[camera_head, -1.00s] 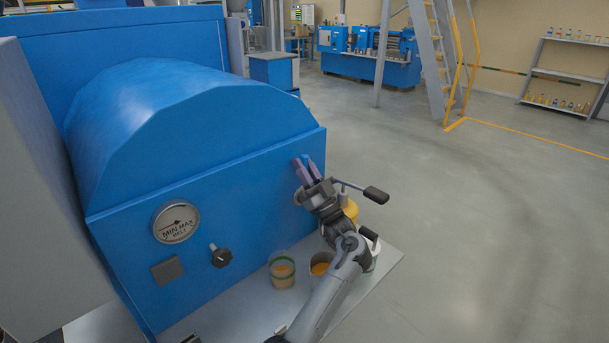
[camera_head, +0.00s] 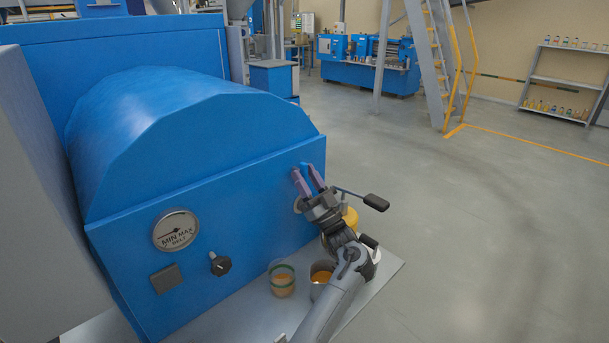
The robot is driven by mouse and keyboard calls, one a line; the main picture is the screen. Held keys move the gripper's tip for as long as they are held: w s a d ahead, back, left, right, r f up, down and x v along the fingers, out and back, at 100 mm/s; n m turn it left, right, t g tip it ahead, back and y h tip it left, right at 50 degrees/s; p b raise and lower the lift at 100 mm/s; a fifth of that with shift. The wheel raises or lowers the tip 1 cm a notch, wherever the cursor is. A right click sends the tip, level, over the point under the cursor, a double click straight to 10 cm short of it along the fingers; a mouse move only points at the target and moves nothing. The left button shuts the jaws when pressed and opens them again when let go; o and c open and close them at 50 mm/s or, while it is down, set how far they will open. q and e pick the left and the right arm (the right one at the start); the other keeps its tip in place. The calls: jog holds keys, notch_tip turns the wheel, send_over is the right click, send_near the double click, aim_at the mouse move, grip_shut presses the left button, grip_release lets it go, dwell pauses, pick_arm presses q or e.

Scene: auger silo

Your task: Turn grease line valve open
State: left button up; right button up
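My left gripper (camera_head: 308,177) points at the right end of the blue housing's front panel (camera_head: 260,195). Its two purplish fingers stand apart, with blue showing between them and no object clearly held. Whether the fingertips touch the panel I cannot tell. A thin rod with a black grip (camera_head: 376,202) sticks out to the right, just behind the gripper; a second black grip (camera_head: 368,241) shows lower, beside my forearm. No label marks either as the grease line valve, and my gripper and arm hide their bases. My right gripper is not in view.
The panel carries a round MIN MAX gauge (camera_head: 176,231), a black knob (camera_head: 220,264) and a grey plate (camera_head: 166,278). A green-banded cup (camera_head: 282,280) and a metal cup (camera_head: 321,275) stand on the grey ledge (camera_head: 225,325) below. The floor to the right is clear.

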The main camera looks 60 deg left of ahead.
pick_arm(q)
jog(key=v, duration=1)
jog(key=shift+b, duration=0.3)
jog(key=shift+r, duration=0.15)
